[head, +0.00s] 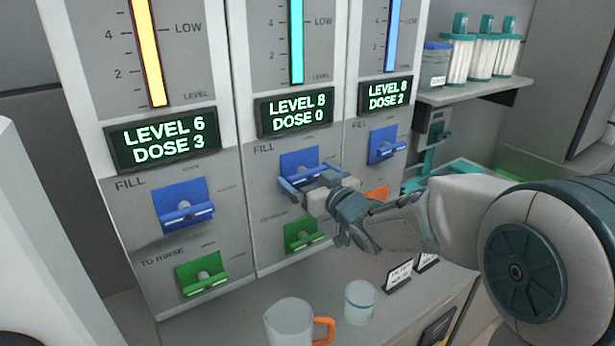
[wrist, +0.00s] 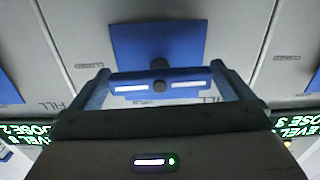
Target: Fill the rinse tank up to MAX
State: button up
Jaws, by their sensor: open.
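Three dosing columns stand side by side, each with a gauge and a display. The left display (head: 163,140) reads LEVEL 6 DOSE 3, the middle display (head: 294,112) LEVEL 8 DOSE 0, the right display (head: 386,95) LEVEL 8 DOSE 2. Each has a blue FILL lever: left (head: 184,205), middle (head: 299,163) and right (head: 386,145). Green levers sit below the left (head: 202,274) and middle (head: 302,235). My gripper (head: 308,181) is open at the middle FILL lever. In the wrist view its fingers flank the lever's bar (wrist: 190,84). No column is plainly labelled as the rinse tank.
A clear jug with an orange handle (head: 289,322) and a clear cup (head: 360,301) stand on the counter (head: 235,328) below. Small label cards (head: 398,277) stand beside them. An orange lever (head: 376,193) shows partly behind my arm. A shelf (head: 478,88) with containers is at right.

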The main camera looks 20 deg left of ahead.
jog(key=b+v, duration=0.1)
jog(key=v, duration=1.2)
jog(key=shift+s, duration=0.1)
dwell(0.8)
jog(key=d+f+m+h+p, duration=0.35)
jog(key=d+m+h, duration=0.35)
jog(key=d+h, duration=0.8)
jog(key=s+d+f+m+g, duration=0.1)
jog(key=s+d+g, duration=0.2)
jog(key=s, duration=0.3)
jog(key=s+d+f+m+g, duration=0.1)
jog(key=s+d+f+g, duration=0.1)
jog(key=s, duration=0.4)
jog(key=s+d+f+m+g+y+p, duration=0.1)
jog(key=s+d+g, duration=0.2)
jog(key=s, duration=0.2)
jog(key=shift+s+d+f+m+g, duration=0.25)
jog(key=shift+s+d+m+g, duration=0.05)
jog(key=shift+s+d+g, duration=0.1)
